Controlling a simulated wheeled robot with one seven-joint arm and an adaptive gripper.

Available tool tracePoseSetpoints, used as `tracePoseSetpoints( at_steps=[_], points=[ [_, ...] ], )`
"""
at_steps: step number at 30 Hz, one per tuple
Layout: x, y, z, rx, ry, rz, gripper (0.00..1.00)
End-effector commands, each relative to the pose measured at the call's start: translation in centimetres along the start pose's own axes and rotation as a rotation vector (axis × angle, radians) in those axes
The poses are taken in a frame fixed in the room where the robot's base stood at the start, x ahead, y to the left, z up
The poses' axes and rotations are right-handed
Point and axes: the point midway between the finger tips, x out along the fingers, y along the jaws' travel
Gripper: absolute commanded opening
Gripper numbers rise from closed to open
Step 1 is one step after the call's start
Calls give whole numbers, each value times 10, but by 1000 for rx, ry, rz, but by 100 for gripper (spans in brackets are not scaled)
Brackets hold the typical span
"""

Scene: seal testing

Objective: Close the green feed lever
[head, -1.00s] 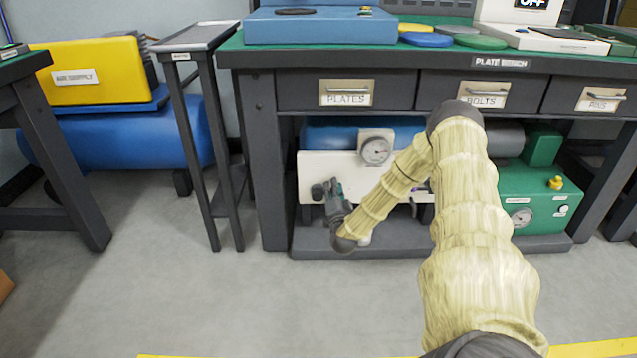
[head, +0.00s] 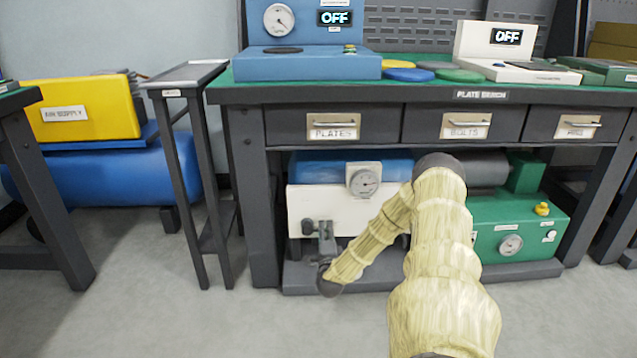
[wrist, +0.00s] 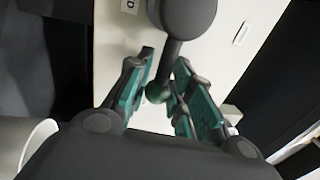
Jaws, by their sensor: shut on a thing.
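The green feed lever shows in the wrist view as a dark shaft (wrist: 174,60) with a green ball end (wrist: 158,93). It hangs from a dark rounded body at the top of the picture. My gripper (wrist: 163,65) has its teal-padded fingers on both sides of the lever and is shut on it near the ball. In the head view my gripper (head: 326,238) is low at the front of the white panel (head: 300,203) under the bench. The lever is too small and too covered to make out there.
A pressure gauge (head: 364,181) sits on the panel, up and right of my gripper. A green unit (head: 520,225) stands right of my arm. The plate bench (head: 420,94) overhangs above. A narrow stand (head: 190,75) is on the left. The floor in front is clear.

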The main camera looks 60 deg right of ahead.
Motion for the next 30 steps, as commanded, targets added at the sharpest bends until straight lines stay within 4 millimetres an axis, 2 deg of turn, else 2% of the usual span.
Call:
tracePoseSetpoints(
  at_steps=[12,13,14,24,30],
  points=[
    [-1,2,0,7,0,4,0],
    [-1,2,0,7,0,4,28],
    [-1,2,0,7,0,4,33],
    [-2,-1,-2,4,3,0,34],
    [-19,-3,0,3,1,-2,34]
  ],
)
